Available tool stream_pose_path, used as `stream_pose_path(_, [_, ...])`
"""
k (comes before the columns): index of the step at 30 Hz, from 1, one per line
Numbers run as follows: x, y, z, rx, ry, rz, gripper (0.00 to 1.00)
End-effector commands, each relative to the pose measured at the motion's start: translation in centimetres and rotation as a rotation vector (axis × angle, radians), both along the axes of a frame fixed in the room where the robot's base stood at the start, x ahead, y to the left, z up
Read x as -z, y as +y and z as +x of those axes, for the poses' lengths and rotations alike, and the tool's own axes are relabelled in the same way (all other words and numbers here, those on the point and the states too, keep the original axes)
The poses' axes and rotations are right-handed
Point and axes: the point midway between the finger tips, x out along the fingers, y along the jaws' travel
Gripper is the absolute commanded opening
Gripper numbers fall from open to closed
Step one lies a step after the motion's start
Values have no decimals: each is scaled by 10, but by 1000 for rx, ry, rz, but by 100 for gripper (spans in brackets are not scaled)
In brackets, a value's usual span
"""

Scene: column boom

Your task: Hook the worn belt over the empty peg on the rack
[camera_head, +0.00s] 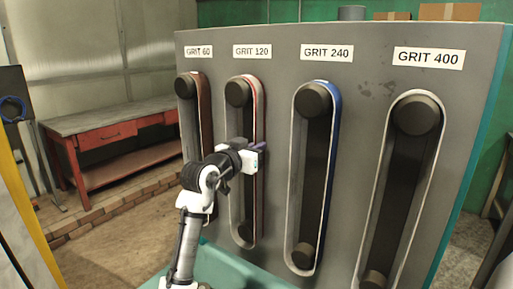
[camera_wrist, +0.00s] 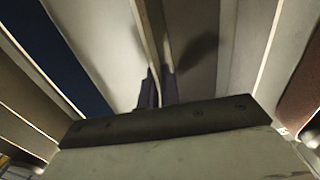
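A grey panel (camera_head: 275,85) carries several belt loops under labels GRIT 60, 120, 240 and 400, each around dark rollers. My gripper (camera_head: 280,141) is at the right run of the red-edged GRIT 120 belt (camera_head: 259,100), about halfway down. In the wrist view my two dark fingers (camera_wrist: 159,88) are close together, with a thin belt edge (camera_wrist: 149,25) running between them; they look shut on it. The belt still appears looped around its rollers. I cannot tell which belt is worn. A blue loop (camera_head: 13,108) hangs at the far left edge, perhaps on the rack; no empty peg is clearly visible.
The blue-edged GRIT 240 belt (camera_head: 335,115) is just right of my gripper, and the brown GRIT 60 belt (camera_head: 205,105) is to its left. A red workbench (camera_head: 110,135) stands back left, behind a low brick edge (camera_head: 120,200). The floor between is clear.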

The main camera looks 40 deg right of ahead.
Motion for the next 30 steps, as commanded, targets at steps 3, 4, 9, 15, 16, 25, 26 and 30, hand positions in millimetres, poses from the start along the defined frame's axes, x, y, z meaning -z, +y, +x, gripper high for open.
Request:
stream_pose_path(3, [0,0,0,0,0,-1,0])
stream_pose_path(4, [0,0,0,0,0,-1,0])
stream_pose_path(9, [0,0,0,0,0,0,27])
stream_pose_path(15, [0,0,0,0,0,0,30])
stream_pose_path(16, [0,0,0,0,1,1,31])
stream_pose_path(25, [0,0,0,0,1,1,44])
stream_pose_path(26, [0,0,0,0,1,1,44])
stream_pose_path(30, [0,4,-1,0,1,-1,44])
